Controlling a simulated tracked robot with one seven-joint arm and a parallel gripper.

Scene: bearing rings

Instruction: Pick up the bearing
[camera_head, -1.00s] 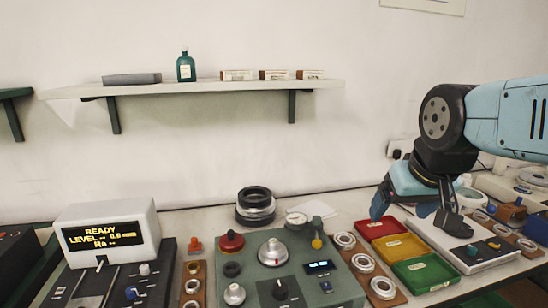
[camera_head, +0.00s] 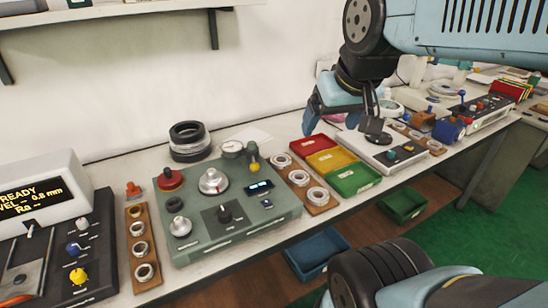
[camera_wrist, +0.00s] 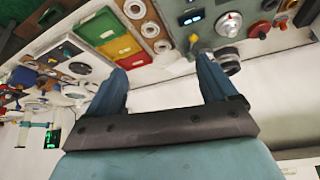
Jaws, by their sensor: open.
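Several metal bearing rings sit in wooden strips on the bench. One strip (camera_head: 309,200) right of the green console carries a back ring (camera_head: 282,160), a middle ring (camera_head: 299,177) and a front ring (camera_head: 318,196). Another strip (camera_head: 141,287), left of the console, carries more rings, including a front one (camera_head: 144,272). A third strip of rings lies farther right. I cannot tell which ring is the task's bearing. My gripper (camera_head: 342,130) is open and empty, above the bench beyond the red tray. In the wrist view its fingers (camera_wrist: 160,68) are spread apart, with rings beyond them.
The green console (camera_head: 235,220) with knobs stands between two strips. Red (camera_head: 315,146), yellow (camera_head: 331,160) and green (camera_head: 354,179) trays sit right of the rings. A flat white device (camera_head: 385,160) lies beyond. Stacked black rings (camera_head: 190,139) stand near the wall.

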